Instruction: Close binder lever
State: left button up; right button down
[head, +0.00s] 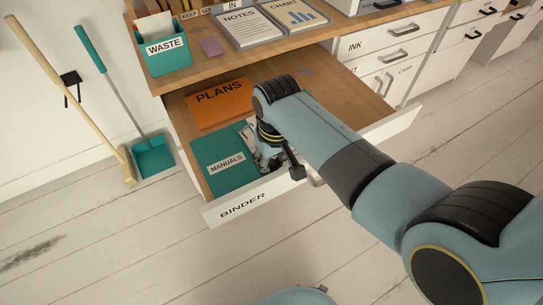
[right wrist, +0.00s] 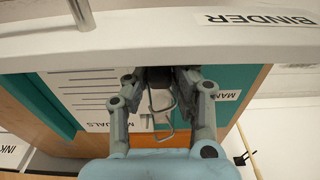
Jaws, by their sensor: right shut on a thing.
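A teal binder (head: 207,180) labelled MANUALS lies in the pulled-out drawer. In the right wrist view the teal binder (right wrist: 240,88) shows with a white lined sheet (right wrist: 85,90) on it. A bent metal wire piece (right wrist: 153,118) of its ring mechanism shows between my fingers. My right gripper (head: 268,157) reaches down into the drawer over the binder, near the drawer front. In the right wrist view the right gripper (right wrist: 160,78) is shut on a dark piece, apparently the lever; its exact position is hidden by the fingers. My left gripper is not in view.
The drawer front (head: 260,199), labelled BINDER, stands close to my gripper. An orange PLANS folder (head: 215,110) lies behind the binder. A WASTE bin (head: 163,55) and a NOTES sheet (head: 243,27) are on the desk top. A broom and a dustpan (head: 153,157) stand at left.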

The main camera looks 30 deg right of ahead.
aim_at(275, 168)
jog(key=shift+s, duration=0.15)
jog(key=c, duration=1.1)
grip_release()
jog(key=r, duration=0.5)
jog(key=s+r, duration=0.1)
jog(key=r, duration=0.1)
jog(key=shift+r, duration=0.15)
